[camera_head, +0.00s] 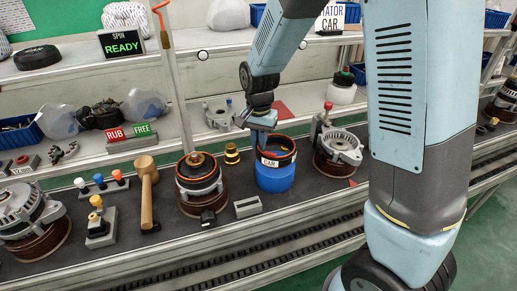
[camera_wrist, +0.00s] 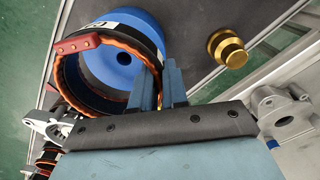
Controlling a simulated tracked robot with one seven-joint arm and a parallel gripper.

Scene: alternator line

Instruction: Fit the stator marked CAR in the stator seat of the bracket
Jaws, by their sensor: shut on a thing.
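The stator marked CAR (camera_head: 277,150) is a dark ring with copper windings and a white CAR label. It sits on or just over a blue round stand (camera_head: 275,178); I cannot tell if they touch. In the wrist view the stator (camera_wrist: 68,84) shows its open bore, with the blue stand (camera_wrist: 130,30) visible through and beyond it. My gripper (camera_head: 262,131) reaches down to the stator's rim and is shut on its wall; the fingers (camera_wrist: 160,88) show in the wrist view. Silver finned brackets stand at right (camera_head: 340,143) and far left (camera_head: 25,208); which is the task's bracket is unclear.
A brass knob (camera_head: 232,154) and a grey block (camera_head: 248,207) are close by. A grey casting (camera_head: 218,113) lies on the shelf behind.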

